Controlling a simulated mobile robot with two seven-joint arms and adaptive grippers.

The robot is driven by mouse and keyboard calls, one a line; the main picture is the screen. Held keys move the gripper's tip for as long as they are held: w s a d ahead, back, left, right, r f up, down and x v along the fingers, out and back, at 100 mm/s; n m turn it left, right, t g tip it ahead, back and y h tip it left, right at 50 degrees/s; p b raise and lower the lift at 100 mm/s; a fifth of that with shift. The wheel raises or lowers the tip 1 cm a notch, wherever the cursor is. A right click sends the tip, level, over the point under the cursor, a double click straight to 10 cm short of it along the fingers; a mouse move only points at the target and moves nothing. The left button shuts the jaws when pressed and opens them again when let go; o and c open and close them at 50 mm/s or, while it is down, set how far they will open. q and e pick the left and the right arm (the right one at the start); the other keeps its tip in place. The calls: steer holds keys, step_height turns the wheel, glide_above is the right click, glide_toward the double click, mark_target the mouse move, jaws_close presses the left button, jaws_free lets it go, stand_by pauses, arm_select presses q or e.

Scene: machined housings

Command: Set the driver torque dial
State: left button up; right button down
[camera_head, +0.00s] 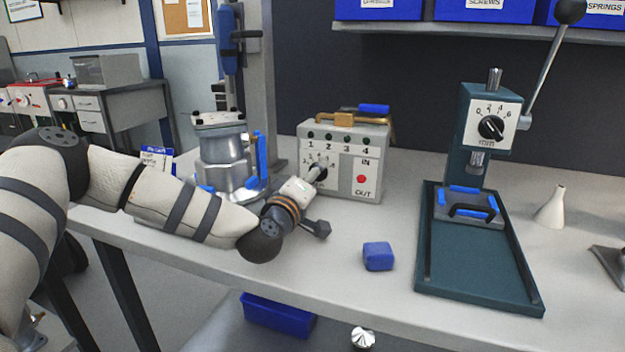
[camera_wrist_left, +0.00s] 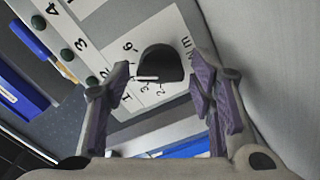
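The grey driver box (camera_head: 345,160) stands at the back of the bench, marked 1 to 4, IN and OUT, with a red button. In the left wrist view the dial is a black knob (camera_wrist_left: 161,62) on a white scale marked with numbers and N·m. A white mark shows at the knob's lower left edge; I cannot tell its exact number. My left gripper (camera_head: 318,172) is at the box face. Its fingers (camera_wrist_left: 160,75) are open on either side of the knob, with gaps. My right gripper is not in view.
A teal press (camera_head: 480,240) with another dial (camera_head: 491,127) stands at the right. A blue block (camera_head: 378,256) lies in front of the box. A metal housing (camera_head: 222,155) stands behind my left arm. A white cone (camera_head: 551,207) stands at far right.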

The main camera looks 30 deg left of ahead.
arm_select(q)
steer(key=c, duration=0.7)
steer(key=n, duration=0.4)
steer(key=n+b, duration=0.1)
steer(key=n, duration=0.2)
steer(key=shift+f+n, duration=0.1)
steer(key=shift+n, duration=0.3)
steer(key=n+b, duration=0.2)
steer(key=n, duration=0.3)
steer(key=shift+f, duration=0.1)
steer(key=n+b, duration=0.2)
steer(key=n, duration=0.2)
steer(key=shift+r+n, duration=0.2)
steer(key=shift+n, duration=0.2)
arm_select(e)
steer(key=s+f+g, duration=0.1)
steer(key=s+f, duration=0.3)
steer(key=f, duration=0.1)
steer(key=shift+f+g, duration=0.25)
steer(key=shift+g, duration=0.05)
arm_select(q)
steer(key=shift+b, duration=0.3)
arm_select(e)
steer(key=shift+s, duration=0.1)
